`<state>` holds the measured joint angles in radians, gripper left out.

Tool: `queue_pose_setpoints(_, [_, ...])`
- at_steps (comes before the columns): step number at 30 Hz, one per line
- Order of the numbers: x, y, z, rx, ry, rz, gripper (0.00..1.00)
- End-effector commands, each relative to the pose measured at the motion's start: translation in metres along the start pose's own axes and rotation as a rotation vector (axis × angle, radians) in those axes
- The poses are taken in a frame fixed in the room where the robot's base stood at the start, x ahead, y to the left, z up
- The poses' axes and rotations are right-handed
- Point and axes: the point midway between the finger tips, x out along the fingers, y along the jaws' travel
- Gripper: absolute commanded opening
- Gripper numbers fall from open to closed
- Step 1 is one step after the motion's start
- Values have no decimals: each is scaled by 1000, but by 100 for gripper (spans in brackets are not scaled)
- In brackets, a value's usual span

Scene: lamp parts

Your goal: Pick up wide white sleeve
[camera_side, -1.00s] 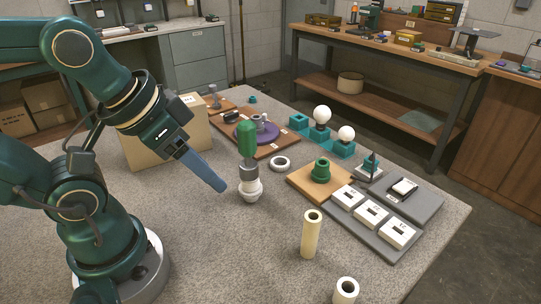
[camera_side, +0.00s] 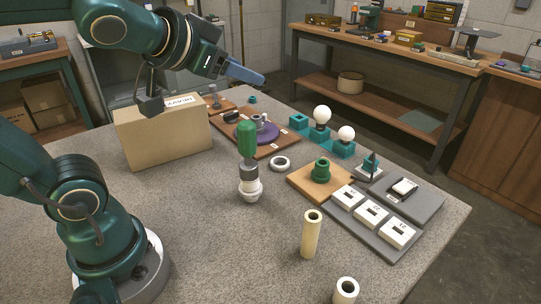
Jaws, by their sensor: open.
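My gripper (camera_side: 262,79), with blue fingers, is raised high above the back of the table, beyond the cardboard box. It is open and holds nothing that I can see. A short, wide off-white sleeve (camera_side: 346,291) stands upright at the front edge of the picture, its lower part cut off. A taller, narrower cream tube (camera_side: 311,236) stands upright behind it. A flat white ring (camera_side: 280,163) lies mid-table. I cannot tell for certain which is the wide white sleeve. My gripper is far from all three.
A green-topped piece on a white base (camera_side: 250,190) stands mid-table. The cardboard box (camera_side: 165,138) is at the left. A wooden board with a green part (camera_side: 321,171), a grey tray with white blocks (camera_side: 371,214) and bulbs (camera_side: 322,115) occupy the right.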

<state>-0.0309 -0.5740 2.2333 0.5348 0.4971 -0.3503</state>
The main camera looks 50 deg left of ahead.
Motion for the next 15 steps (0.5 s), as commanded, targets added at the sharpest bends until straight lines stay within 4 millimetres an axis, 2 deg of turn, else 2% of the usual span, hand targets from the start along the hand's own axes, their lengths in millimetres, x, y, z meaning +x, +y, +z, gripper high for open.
queue_pose_setpoints(4, [16, 12, -43, 89, 238, 56, 56])
queue_pose_setpoints(8, [18, 47, -65, 187, 406, 222, 56])
queue_pose_setpoints(11, [13, 82, -65, 264, 478, 409, 56])
queue_pose_setpoints(15, [-4, 128, -40, 352, 483, 701, 56])
